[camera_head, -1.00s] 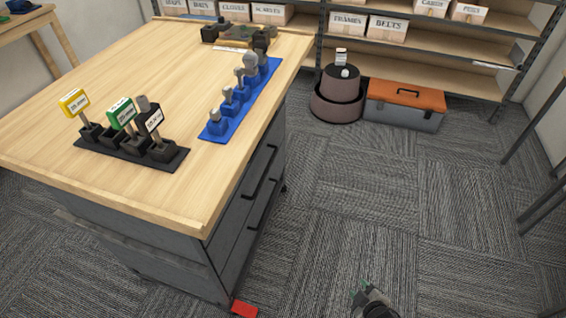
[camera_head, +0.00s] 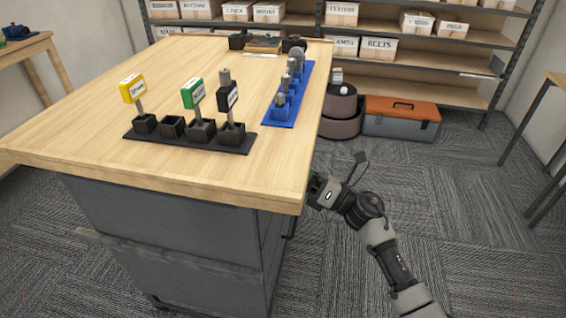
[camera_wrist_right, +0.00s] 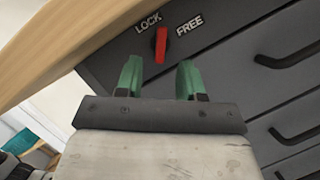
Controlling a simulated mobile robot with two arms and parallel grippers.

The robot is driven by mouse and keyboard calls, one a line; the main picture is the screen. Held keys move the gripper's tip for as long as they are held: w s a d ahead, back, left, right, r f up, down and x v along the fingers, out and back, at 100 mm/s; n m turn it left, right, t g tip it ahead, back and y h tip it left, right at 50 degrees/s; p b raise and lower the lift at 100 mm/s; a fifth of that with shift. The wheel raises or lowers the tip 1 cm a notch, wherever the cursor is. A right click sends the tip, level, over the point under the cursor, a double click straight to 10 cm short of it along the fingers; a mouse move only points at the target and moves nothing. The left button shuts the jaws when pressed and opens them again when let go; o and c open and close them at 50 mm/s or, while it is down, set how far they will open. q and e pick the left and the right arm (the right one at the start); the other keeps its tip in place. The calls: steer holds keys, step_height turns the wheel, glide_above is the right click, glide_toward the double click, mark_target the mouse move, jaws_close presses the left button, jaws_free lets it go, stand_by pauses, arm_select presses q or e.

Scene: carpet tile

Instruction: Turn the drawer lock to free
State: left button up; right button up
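The drawer lock is a red knob (camera_wrist_right: 161,45) on the dark drawer front, seen in the right wrist view. The LOCK label (camera_wrist_right: 148,22) is at its upper left and the FREE label (camera_wrist_right: 189,25) at its upper right. The knob stands nearly upright in the picture, between the labels. My right gripper (camera_wrist_right: 158,76) is open, its green fingertips apart, with the knob beyond the gap; I see no contact. In the head view, my right gripper (camera_head: 323,188) is beside the bench's right edge, where the lock is hidden. My left gripper is out of view.
The wooden benchtop (camera_head: 90,100) overhangs the drawers, close to my right gripper. Drawer handles (camera_wrist_right: 290,55) project nearby. A black rack (camera_head: 185,141) and a blue rack (camera_head: 283,113) stand on top. An orange-lidded toolbox (camera_head: 400,118) sits on the floor behind; carpet to the right is clear.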

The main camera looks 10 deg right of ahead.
steer(key=shift+x, duration=2.05)
steer(key=shift+f, duration=0.1)
jaws_close()
